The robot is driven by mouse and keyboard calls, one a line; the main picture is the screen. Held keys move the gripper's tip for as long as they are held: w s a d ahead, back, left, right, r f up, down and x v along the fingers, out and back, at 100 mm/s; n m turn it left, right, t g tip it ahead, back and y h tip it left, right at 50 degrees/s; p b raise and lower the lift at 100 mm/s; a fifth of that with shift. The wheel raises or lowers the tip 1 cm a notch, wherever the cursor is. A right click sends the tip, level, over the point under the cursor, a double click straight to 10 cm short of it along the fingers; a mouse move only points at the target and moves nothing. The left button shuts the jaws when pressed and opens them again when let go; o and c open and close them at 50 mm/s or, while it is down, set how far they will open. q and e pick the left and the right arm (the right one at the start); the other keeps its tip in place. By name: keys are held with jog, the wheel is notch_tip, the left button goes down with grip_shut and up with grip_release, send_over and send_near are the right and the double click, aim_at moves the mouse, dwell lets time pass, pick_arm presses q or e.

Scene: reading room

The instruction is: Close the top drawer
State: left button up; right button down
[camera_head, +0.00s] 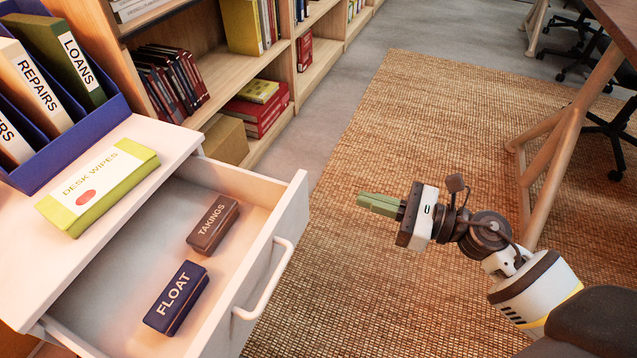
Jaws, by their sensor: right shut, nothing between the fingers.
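The top drawer (112,279) of a white cabinet stands pulled out on the left of the head view. Its white front (273,262) faces right and carries a curved bar handle (270,283). In the drawer lie a dark blue box marked FLOAT (176,298) and a brown box marked TAKINGS (213,225). My right gripper (378,205) is shut and empty, its green fingers pointing left. It is in the air to the right of the drawer front, apart from it and from the handle. My left gripper is not in view.
On the cabinet top (160,132) sit a green DESK WIPES pack (97,187) and a blue holder (60,160) with labelled binders. Wooden bookshelves (222,68) stand behind. A woven rug (430,130) covers the floor. A table with wooden legs (563,140) and dark chairs are at upper right.

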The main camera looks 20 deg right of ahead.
aim_at(303, 180)
jog(key=x, duration=1)
jog(key=shift+w+a+b, duration=0.15)
jog(key=shift+w+b, duration=0.05)
jog(key=shift+b, duration=0.2)
